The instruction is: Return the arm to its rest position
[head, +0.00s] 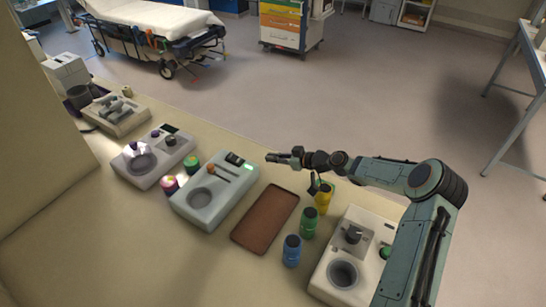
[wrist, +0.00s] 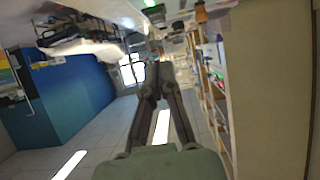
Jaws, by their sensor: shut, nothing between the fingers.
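My gripper (head: 271,157) is at the end of my arm in the head view, held in the air above the far side of the counter and pointing left. Its fingers are together with nothing between them. In the wrist view the gripper (wrist: 160,72) reaches up the middle of the picture, its fingertips close together. The wrist view looks out level across the room, and no object is near the fingertips. My arm comes in from the right and hides part of the device at the right end of the counter.
On the counter are a brown tray (head: 266,218), blue (head: 291,251), green (head: 309,223) and yellow (head: 323,199) bottles, and grey-white devices (head: 213,197) with round wells. Two small jars (head: 169,185) stand between devices. Beyond are a stretcher (head: 150,20), a drawer cart (head: 287,25) and open floor.

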